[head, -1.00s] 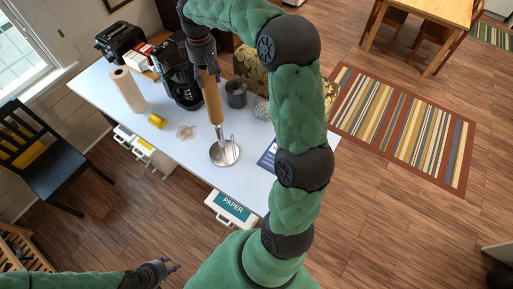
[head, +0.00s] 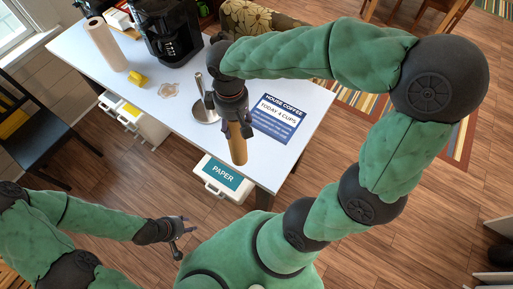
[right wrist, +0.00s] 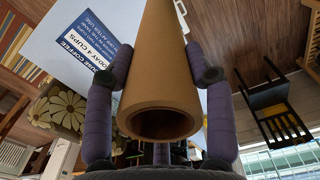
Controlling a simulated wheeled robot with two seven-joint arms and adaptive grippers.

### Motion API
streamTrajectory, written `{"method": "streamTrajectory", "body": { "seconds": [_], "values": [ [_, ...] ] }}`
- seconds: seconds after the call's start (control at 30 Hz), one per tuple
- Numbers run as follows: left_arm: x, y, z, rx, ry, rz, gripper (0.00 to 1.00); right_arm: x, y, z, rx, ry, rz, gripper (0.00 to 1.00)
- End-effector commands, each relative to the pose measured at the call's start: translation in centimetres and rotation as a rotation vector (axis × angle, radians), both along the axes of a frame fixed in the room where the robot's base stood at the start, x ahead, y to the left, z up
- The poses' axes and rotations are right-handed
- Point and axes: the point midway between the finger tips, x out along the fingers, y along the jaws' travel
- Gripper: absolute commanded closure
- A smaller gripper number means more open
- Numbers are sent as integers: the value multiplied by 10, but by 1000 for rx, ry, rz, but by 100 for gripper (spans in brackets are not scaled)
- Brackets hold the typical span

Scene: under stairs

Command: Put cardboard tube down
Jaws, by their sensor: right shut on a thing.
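The brown cardboard tube (head: 237,150) is held by my right gripper (head: 235,116), whose fingers close on both sides of it. In the head view it points down toward the table's front edge, above and behind the PAPER bin (head: 208,188). The right wrist view shows the tube (right wrist: 160,60) between both fingers of the right gripper (right wrist: 158,75), with its hollow end facing the camera. The metal stand (head: 205,113) is on the table just left of the tube, its pole bare. My left gripper (head: 182,232) is low at the front left, its fingers spread and empty.
The white table (head: 190,143) holds a paper towel roll (head: 107,46), a yellow item (head: 136,78), a coffee maker (head: 170,35) and a blue-and-white sign (head: 280,118). Another white bin (head: 125,115) is at the table's front. A black chair (head: 35,135) is at left.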

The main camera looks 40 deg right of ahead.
Motion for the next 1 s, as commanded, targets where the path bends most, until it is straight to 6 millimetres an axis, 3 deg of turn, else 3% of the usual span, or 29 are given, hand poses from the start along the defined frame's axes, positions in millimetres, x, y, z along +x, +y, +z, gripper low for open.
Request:
{"method": "streamTrajectory", "body": {
  "seconds": [0.17, 0.53, 0.73, 1.0],
  "values": [
    [1, 0, -1, 0, -1, 0, 60, 5, -6, -10, -1, 2, 2, 100],
    [0, 0, 8, 0, -1, 0, 60, 64, -55, -43, -1, 4, 1, 100],
    [0, 0, 9, 0, -1, 0, 60, 86, -73, -77, 0, 3, 3, 100],
    [0, 0, 11, 0, -1, 0, 60, 100, -84, -97, 0, 0, 4, 100]
  ]
}}
